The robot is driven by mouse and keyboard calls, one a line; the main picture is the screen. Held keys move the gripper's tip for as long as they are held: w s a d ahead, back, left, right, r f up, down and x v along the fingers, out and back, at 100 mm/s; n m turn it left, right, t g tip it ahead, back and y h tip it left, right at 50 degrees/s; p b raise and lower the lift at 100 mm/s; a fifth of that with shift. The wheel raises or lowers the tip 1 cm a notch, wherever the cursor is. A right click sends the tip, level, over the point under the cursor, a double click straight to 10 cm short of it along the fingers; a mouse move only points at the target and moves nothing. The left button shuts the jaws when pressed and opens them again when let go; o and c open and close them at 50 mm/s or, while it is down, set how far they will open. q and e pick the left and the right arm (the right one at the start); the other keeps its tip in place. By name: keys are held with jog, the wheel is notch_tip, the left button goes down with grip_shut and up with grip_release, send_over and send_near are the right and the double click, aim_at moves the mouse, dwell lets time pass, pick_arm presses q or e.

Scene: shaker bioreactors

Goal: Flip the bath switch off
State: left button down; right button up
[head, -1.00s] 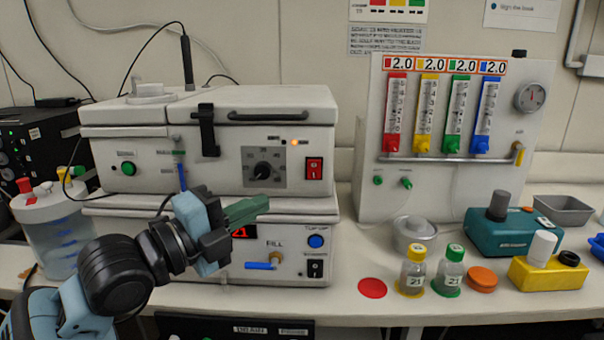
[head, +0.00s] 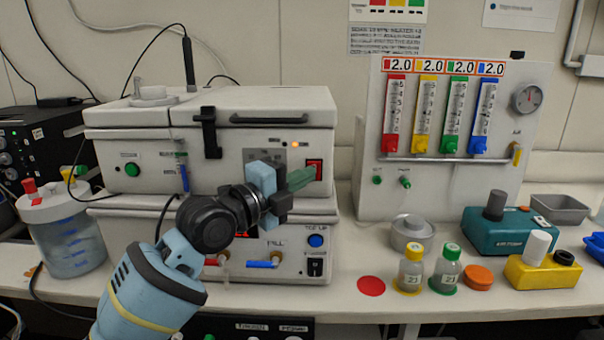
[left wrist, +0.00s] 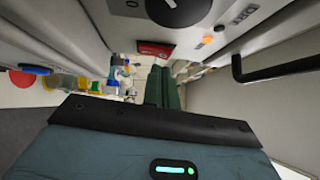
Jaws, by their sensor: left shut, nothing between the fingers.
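The red rocker switch (head: 314,169) is on the right of the front panel of the white upper bath unit (head: 140,149). An orange light (head: 295,144) glows above it. My left gripper (head: 307,177) is in front of this panel, its green fingers together and empty. In the head view the fingertips overlap the lower left edge of the switch; I cannot tell whether they touch it. In the left wrist view the switch (left wrist: 154,48) shows near the green fingers (left wrist: 162,85), just past their tips to the left. The dial is mostly hidden behind my gripper in the head view. My right gripper is not in view.
The lower unit has a blue button (head: 315,240) and a black switch (head: 315,267) below the red one. The lid handle (head: 268,119) juts out above. The flow-meter panel (head: 450,200) stands to the right. Two bottles (head: 410,268) stand on the bench.

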pick_arm(q)
jog(key=shift+w, duration=0.5)
jog(key=shift+r, duration=0.1)
jog(key=shift+w+r, duration=0.15)
jog(key=shift+r, duration=0.1)
jog(key=shift+f, duration=0.15)
